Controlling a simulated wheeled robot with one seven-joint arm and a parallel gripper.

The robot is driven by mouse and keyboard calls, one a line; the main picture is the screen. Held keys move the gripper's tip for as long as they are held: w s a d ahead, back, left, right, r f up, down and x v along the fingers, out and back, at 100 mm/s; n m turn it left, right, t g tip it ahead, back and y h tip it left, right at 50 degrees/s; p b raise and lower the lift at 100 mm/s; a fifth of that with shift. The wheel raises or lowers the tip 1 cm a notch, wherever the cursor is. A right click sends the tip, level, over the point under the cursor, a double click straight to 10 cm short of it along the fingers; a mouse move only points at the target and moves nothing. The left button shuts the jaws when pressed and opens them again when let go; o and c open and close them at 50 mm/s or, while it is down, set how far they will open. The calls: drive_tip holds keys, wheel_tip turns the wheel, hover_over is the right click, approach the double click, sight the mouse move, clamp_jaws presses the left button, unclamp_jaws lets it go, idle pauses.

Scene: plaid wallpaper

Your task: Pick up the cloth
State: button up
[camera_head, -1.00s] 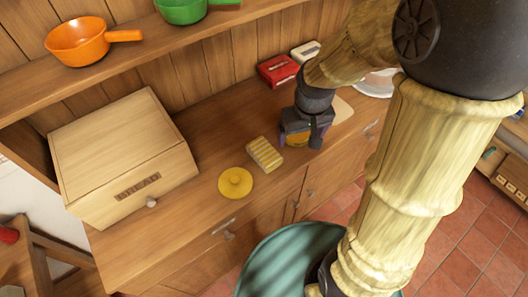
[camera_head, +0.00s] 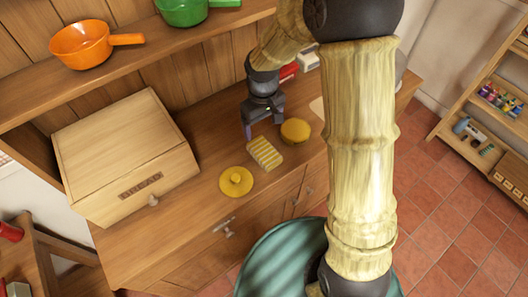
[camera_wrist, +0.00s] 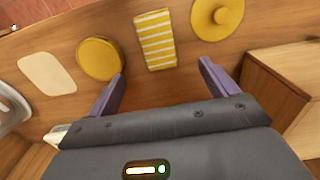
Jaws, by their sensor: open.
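The cloth (camera_head: 265,153) is a small yellow and white striped rectangle lying flat on the wooden counter, between a yellow lid and a round yellow container. In the wrist view the cloth (camera_wrist: 155,40) lies ahead of and between my two fingers. My gripper (camera_head: 264,130) is open and empty, just behind the cloth in the head view and apart from it. Its purple fingers also show in the wrist view (camera_wrist: 160,82), spread wide.
The yellow lid (camera_head: 236,182) and the round yellow container (camera_head: 295,131) sit close on either side of the cloth. A bread box (camera_head: 125,155) stands on the left of the counter (camera_head: 190,220). A shelf with an orange pan (camera_head: 82,45) and a green pan (camera_head: 182,11) is above.

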drive_tip(key=p, duration=0.1)
hover_over(264, 151)
wheel_tip(264, 151, down, 9)
drive_tip(key=shift+s+a+r, duration=0.1)
drive_tip(key=shift+s+a, duration=0.05)
drive_tip(key=shift+w+f+p, duration=0.2)
drive_tip(key=shift+f+p, duration=0.7)
drive_tip(key=shift+f, duration=1.7)
drive_tip(key=c, duration=1.1)
drive_tip(key=shift+o, duration=0.2)
drive_tip(key=shift+r, duration=0.1)
wheel_tip(264, 151, up, 10)
drive_tip(key=b, duration=0.1)
drive_tip(key=shift+b, duration=0.35)
